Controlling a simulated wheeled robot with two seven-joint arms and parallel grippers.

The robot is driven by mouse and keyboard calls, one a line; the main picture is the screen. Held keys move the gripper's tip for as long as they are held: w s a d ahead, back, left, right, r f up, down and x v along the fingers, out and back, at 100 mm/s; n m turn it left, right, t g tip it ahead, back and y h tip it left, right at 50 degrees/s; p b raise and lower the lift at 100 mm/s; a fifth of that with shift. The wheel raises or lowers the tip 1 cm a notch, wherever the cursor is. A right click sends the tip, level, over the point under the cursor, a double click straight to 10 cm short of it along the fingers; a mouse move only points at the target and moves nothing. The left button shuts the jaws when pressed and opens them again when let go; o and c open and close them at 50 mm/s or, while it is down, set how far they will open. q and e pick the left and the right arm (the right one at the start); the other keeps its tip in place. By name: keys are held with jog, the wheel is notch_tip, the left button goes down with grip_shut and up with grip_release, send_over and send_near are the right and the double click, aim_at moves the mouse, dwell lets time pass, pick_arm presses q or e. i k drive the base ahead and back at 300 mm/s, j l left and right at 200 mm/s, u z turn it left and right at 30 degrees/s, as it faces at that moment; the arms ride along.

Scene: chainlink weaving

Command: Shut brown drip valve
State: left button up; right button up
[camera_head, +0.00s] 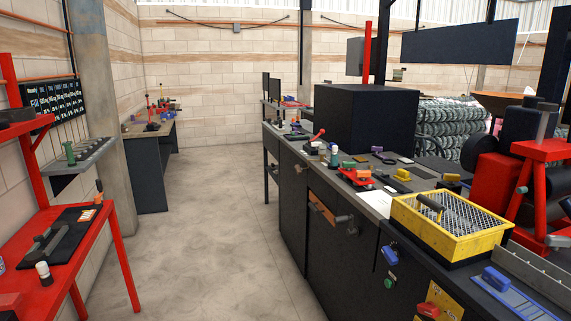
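I cannot pick out a brown drip valve with certainty. A small brownish fitting (300,169) sticks out from the front of the dark cabinet at the middle; it is too small to tell what it is or whether it is open. A grey fitting (347,223) sits lower on the same cabinet front, beside an orange-brown strip (321,211). Neither of my grippers shows in the head view.
A long dark workbench (284,190) runs along the right, carrying a yellow crate (440,244), a black box (366,119) and small tools. A red table (50,285) stands at the left. The grey floor (210,230) between them is clear. A far bench (150,170) stands by the wall.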

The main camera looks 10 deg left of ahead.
aim_at(299, 170)
jog(key=i+j, duration=1.55)
jog(key=j, duration=0.15)
jog(key=i+j, duration=0.25)
jog(key=i, duration=0.2)
jog(key=i+j+u, duration=0.1)
jog(key=i+j, duration=0.2)
jog(key=i, duration=0.15)
jog(key=i+j, duration=0.2)
jog(key=i, duration=0.25)
jog(key=i+j+u, duration=0.1)
jog(key=i+j, duration=0.15)
jog(key=i, duration=0.2)
jog(key=i+j, duration=0.2)
jog(key=i, duration=0.25)
